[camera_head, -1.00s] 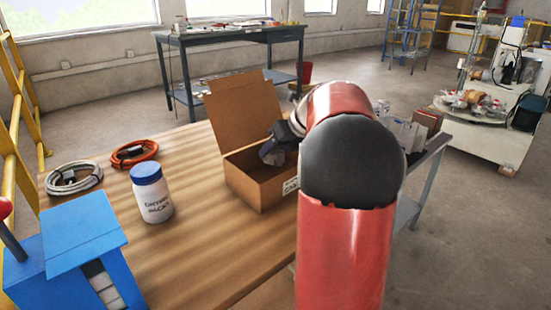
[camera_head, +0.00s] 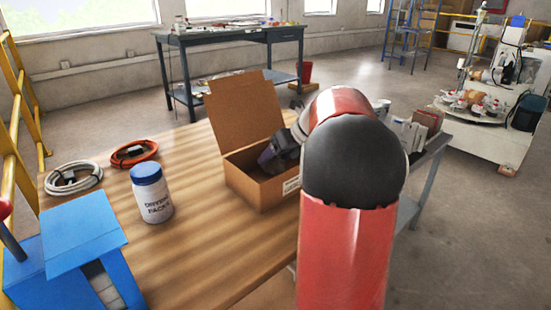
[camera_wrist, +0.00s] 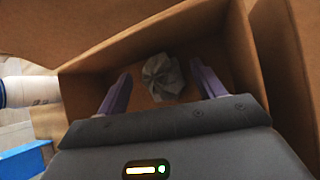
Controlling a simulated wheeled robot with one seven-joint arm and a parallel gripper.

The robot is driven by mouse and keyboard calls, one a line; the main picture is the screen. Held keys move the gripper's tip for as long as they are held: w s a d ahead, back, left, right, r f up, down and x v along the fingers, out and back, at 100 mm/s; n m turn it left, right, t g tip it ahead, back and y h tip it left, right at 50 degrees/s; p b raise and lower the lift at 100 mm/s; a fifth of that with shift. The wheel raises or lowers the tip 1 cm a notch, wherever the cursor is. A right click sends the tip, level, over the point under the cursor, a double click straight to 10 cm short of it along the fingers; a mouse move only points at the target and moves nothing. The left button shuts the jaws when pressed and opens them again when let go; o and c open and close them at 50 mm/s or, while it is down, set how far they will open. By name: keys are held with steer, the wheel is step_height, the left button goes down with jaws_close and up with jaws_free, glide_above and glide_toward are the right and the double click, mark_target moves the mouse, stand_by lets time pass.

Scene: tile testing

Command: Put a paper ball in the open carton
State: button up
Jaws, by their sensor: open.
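The open carton (camera_head: 262,195) is a brown cardboard box on the wooden table, its lid raised at the back. It also shows in the wrist view (camera_wrist: 240,50), where its walls surround the fingers. A crumpled grey paper ball (camera_wrist: 163,77) lies on the carton floor, between and just beyond my fingertips. My gripper (camera_wrist: 159,82) is open, its two purple fingers apart, one on each side of the ball, with no visible contact. In the head view my gripper (camera_head: 274,158) reaches down into the carton, and the ball is hidden there.
A white bottle with a blue lid (camera_head: 151,194) stands left of the carton. A white cable coil (camera_head: 74,179), an orange coil (camera_head: 134,153) and a blue device (camera_head: 72,245) are further left. Bare tabletop (camera_head: 205,245) lies in front of the carton.

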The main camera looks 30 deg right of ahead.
steer(key=v, duration=1)
steer(key=shift+s+d+r, duration=0.15)
steer(key=shift+s+r, duration=0.1)
steer(key=shift+r, duration=0.05)
